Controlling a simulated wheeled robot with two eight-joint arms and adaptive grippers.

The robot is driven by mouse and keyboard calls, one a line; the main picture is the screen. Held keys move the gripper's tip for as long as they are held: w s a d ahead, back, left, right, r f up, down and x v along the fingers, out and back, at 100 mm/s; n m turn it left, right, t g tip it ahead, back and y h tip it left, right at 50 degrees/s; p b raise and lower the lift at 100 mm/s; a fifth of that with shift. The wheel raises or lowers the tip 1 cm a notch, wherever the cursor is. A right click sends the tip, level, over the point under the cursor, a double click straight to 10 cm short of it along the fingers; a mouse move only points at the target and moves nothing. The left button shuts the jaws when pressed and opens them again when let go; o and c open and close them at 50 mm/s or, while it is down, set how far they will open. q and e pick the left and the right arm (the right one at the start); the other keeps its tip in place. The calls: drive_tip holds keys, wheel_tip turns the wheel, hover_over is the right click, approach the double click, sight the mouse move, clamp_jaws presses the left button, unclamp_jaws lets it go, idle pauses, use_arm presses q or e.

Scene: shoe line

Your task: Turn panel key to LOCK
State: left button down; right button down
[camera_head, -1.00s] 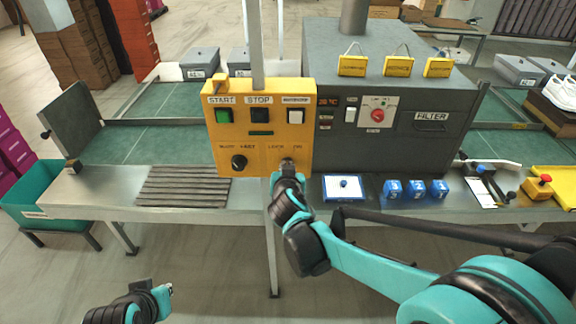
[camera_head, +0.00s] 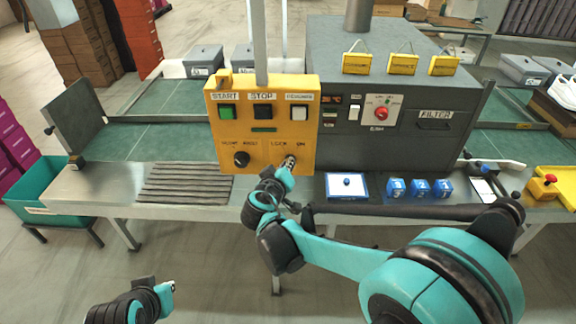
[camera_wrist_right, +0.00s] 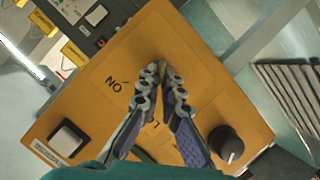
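The yellow control panel (camera_head: 262,138) stands upright on the conveyor line, with the LOCK and ON labels at its lower right. My right gripper (camera_head: 289,164) is at the panel beside these labels, where the key is. In the right wrist view, the fingers of my right gripper (camera_wrist_right: 158,70) come together at their tips against the panel face (camera_wrist_right: 195,70), close to the ON label. The key is almost wholly hidden between the tips, and its exact angle cannot be told. My left gripper (camera_head: 168,288) is low at the left, away from the panel; its finger opening is unclear.
A black speed knob (camera_head: 241,159) sits left of the key; it also shows in the right wrist view (camera_wrist_right: 226,143). START (camera_head: 226,113) and STOP (camera_head: 262,113) buttons are above. A grey filter machine (camera_head: 425,130) stands to the right. A blue-framed pad (camera_head: 346,186) lies on the table.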

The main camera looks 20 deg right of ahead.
drive_tip(key=shift+f, duration=0.1)
idle(0.4)
drive_tip(key=c, duration=1.7)
unclamp_jaws()
drive_tip(key=shift+s, duration=0.1)
drive_tip(key=v, duration=1.2)
drive_tip(key=shift+a, duration=0.1)
